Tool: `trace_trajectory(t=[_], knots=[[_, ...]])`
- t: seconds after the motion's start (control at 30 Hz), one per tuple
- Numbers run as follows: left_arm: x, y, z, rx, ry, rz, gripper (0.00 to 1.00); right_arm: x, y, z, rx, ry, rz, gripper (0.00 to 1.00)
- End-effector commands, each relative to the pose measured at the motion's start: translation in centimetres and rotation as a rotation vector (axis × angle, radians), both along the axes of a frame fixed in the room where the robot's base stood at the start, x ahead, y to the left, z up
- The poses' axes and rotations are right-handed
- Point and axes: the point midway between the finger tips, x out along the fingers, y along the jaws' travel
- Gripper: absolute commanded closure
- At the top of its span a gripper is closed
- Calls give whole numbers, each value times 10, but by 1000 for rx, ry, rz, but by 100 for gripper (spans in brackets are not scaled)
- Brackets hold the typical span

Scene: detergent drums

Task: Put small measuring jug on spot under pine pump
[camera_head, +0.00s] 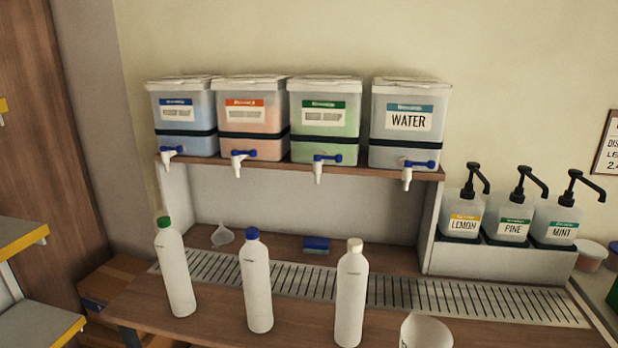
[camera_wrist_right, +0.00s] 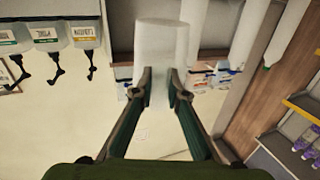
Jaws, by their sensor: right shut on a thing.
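The small measuring jug (camera_head: 427,333), a whitish cup, shows at the bottom edge of the head view, its lower part cut off. In the right wrist view, where the scene appears upside down, my right gripper (camera_wrist_right: 160,88) is shut on the white jug (camera_wrist_right: 160,50). The pine pump (camera_head: 513,222) is a white bottle with a green label and black nozzle, between the lemon and mint pumps. It also shows in the wrist view (camera_wrist_right: 47,35). The slotted drain strip (camera_head: 470,300) runs in front of the pumps; no marked spot is distinguishable. My left gripper is out of view.
Three white bottles stand left of the jug, the nearest white-capped (camera_head: 351,295). A lemon pump (camera_head: 462,215) and mint pump (camera_head: 556,225) flank the pine pump. Several tap drums, including water (camera_head: 405,125), line the shelf. The strip before the pumps looks clear.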

Motion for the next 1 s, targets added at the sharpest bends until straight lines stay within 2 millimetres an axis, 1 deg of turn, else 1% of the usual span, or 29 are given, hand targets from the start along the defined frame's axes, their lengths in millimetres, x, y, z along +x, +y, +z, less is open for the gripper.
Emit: trace_trajectory(t=[0.03, 0.1, 0.2, 0.3, 0.4, 0.5, 1.0], knots=[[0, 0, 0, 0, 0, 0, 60, -16, 16, 1, 13, 2, -7, 100], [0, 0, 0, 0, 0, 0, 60, -34, 33, 5, 14, 2, -20, 100], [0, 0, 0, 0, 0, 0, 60, -53, 49, 16, 11, -3, -48, 100], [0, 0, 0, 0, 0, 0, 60, -66, 57, 26, 5, -7, -76, 100], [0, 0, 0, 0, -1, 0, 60, -73, 60, 34, -2, -10, -98, 100], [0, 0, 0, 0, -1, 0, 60, -76, 61, 37, -6, -12, -106, 100], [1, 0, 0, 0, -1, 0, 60, -76, 61, 37, -7, -13, -106, 100]])
